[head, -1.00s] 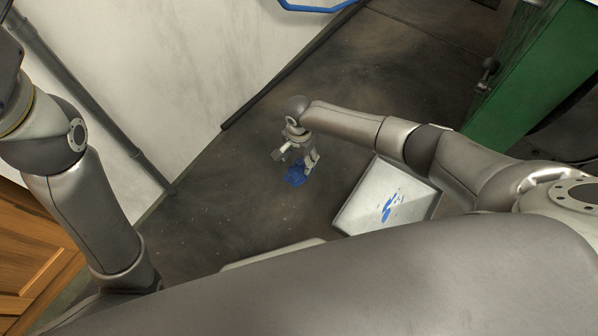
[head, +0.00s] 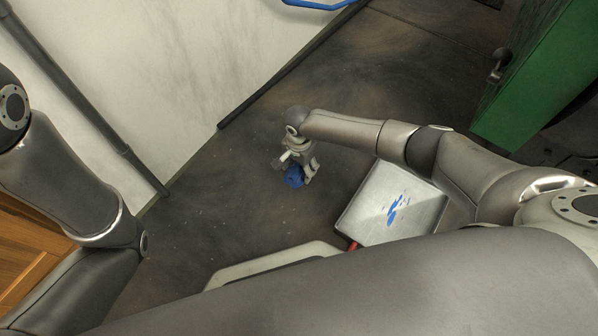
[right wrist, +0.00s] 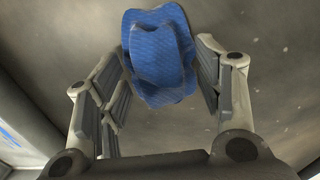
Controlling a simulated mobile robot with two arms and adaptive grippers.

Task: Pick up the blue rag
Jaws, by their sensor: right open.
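The blue rag (head: 293,178) lies crumpled on the dark floor in the head view, partly hidden by my right gripper (head: 295,174). In the right wrist view the rag (right wrist: 160,55) is a folded, textured blue bundle. It shows between and beyond the fingertips of my right gripper (right wrist: 163,80), which is open. The right finger's tip is very near the rag's edge; I cannot tell whether it touches. My left arm is at the left of the head view, but its gripper is out of the picture.
A pale tray (head: 370,225) with blue smears stands on the floor to the right of the rag. A white wall (head: 170,80) with a dark pipe rises at the left. A green cabinet (head: 530,80) is at the upper right. Bare floor surrounds the rag.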

